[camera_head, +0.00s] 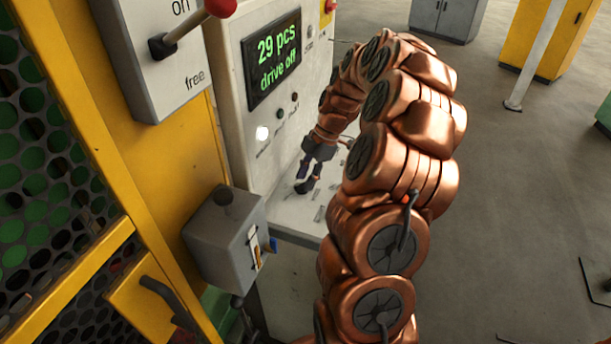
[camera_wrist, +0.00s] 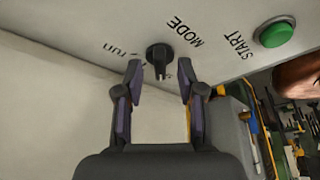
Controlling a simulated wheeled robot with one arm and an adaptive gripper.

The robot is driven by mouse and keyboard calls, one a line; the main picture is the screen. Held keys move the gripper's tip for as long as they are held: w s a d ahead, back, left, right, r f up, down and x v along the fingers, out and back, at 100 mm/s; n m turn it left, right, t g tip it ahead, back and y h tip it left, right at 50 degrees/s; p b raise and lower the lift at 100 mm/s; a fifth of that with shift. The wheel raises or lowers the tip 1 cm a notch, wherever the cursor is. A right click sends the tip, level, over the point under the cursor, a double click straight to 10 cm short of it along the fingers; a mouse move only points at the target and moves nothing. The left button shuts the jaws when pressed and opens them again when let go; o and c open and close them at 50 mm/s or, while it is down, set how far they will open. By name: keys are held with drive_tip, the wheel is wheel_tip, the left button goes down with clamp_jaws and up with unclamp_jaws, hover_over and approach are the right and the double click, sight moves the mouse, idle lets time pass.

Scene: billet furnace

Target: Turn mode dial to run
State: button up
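The mode dial (camera_wrist: 158,54) is a small black knob on a pale panel, with the word "MODE" to its upper right and "run" to its left in the wrist view. Its narrow grip points toward my gripper; I cannot tell its exact setting.
A green START button (camera_wrist: 276,35) is right of the dial. The console display (camera_head: 273,58) reads "29 pcs" and "drive off". A lever box marked "on" and "free" (camera_head: 150,75) and a grey box (camera_head: 222,240) stand to the left. Open floor lies to the right.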

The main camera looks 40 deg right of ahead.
drive_tip(key=shift+a+f, duration=0.15)
drive_tip(key=shift+f, duration=0.3)
clamp_jaws()
